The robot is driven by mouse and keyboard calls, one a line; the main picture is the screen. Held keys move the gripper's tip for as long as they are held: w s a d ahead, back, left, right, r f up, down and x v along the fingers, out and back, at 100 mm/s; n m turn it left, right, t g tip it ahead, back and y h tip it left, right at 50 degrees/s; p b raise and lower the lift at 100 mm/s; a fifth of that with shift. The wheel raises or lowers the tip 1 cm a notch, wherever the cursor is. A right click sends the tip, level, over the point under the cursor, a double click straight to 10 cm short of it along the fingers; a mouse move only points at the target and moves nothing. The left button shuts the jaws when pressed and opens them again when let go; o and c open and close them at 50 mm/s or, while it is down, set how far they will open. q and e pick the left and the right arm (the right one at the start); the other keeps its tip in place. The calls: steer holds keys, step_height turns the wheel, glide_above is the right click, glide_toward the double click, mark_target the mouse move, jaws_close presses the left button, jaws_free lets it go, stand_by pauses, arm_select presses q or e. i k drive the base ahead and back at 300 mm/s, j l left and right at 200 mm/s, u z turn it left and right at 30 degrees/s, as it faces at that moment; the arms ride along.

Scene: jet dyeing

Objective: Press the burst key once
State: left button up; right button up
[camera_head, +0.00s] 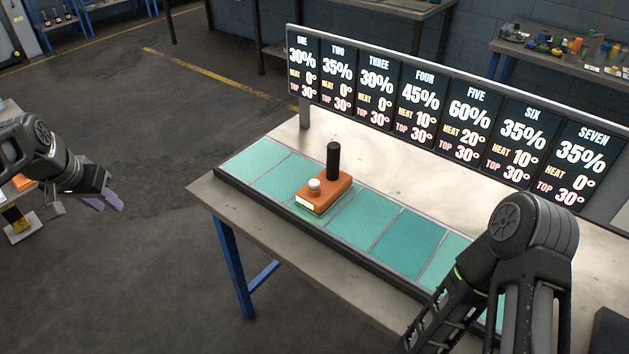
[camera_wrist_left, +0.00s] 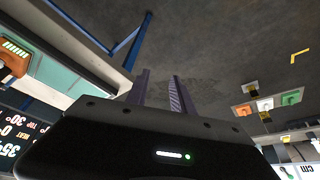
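No key with a readable burst label shows. In the left wrist view, an orange block (camera_wrist_left: 243,110), a white block (camera_wrist_left: 265,104) and a green block (camera_wrist_left: 291,98) sit in a row at the right, with small dark-and-yellow pieces beside them; any lettering is too small to read. An orange unit (camera_head: 325,192) with a white knob (camera_head: 314,186) and a black post (camera_head: 333,161) stands on the teal panel strip. My left gripper (camera_head: 107,201) is in the air left of the table, its fingers (camera_wrist_left: 160,90) apart and empty. My right gripper is out of view.
The table (camera_head: 215,195) carries the teal strip (camera_head: 360,222) and a display board (camera_head: 420,98) with columns ONE to SEVEN. My right arm covers the strip's right end. A yellow-and-black item (camera_head: 15,218) stands at the far left. Floor between it and the table is clear.

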mark_target(313, 183)
steer(key=i+j+z, duration=0.1)
steer(key=j+z, duration=1.05)
